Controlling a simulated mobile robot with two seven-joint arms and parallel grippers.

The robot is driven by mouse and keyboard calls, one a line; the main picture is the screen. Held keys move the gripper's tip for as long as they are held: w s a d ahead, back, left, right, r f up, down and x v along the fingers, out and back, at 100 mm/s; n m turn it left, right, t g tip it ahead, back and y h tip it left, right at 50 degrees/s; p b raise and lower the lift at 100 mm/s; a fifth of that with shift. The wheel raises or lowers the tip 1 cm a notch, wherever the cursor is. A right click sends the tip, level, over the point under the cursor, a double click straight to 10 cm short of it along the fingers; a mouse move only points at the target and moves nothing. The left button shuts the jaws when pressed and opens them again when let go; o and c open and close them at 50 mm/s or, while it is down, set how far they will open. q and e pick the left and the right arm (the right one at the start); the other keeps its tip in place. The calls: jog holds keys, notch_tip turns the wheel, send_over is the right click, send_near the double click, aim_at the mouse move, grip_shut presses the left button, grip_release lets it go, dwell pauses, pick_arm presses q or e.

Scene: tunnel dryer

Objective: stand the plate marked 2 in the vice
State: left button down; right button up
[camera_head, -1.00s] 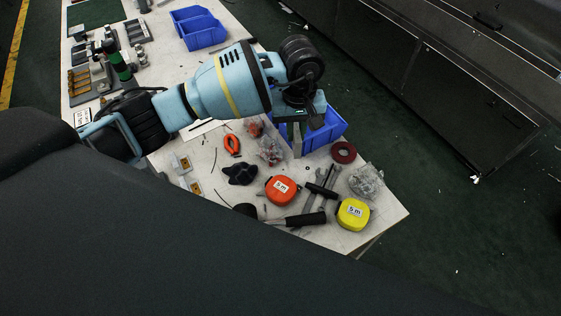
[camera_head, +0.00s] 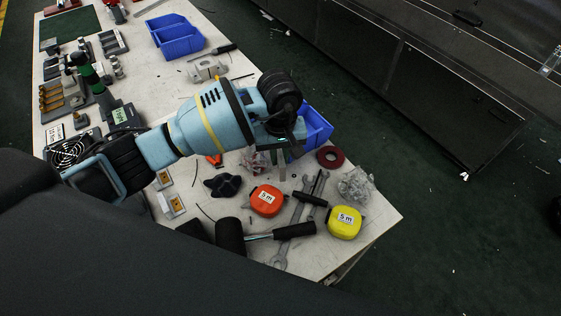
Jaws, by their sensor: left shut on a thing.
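My left gripper (camera_head: 281,146) points down over the right part of the bench, just in front of a blue bin. It is shut on a thin grey plate (camera_head: 281,158), seen nearly edge-on below the fingers. The gripper body hides most of the plate, and no number shows on it. A light grey metal block (camera_head: 207,70) lies farther back on the bench; I cannot tell whether it is the vice. No other vice is clear to me. My right gripper is not in view.
Around the gripper lie an orange tape measure (camera_head: 266,200), a yellow tape measure (camera_head: 345,222), a dark star knob (camera_head: 223,185), a hammer (camera_head: 293,231), a red ring (camera_head: 330,157) and a bag of parts (camera_head: 355,186). Blue bins (camera_head: 181,42) stand farther back. Dark cabinets line the right.

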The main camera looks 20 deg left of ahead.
aim_at(280, 154)
pick_arm(q)
jog(key=shift+f+b, duration=0.45)
jog(key=shift+f, duration=1.05)
jog(key=shift+f, duration=0.2)
jog(key=c, duration=1.4)
grip_release()
notch_tip(280, 154, up, 11)
jog(key=shift+r, duration=0.7)
jog(key=shift+o, duration=0.4)
jog(key=shift+s, duration=0.1)
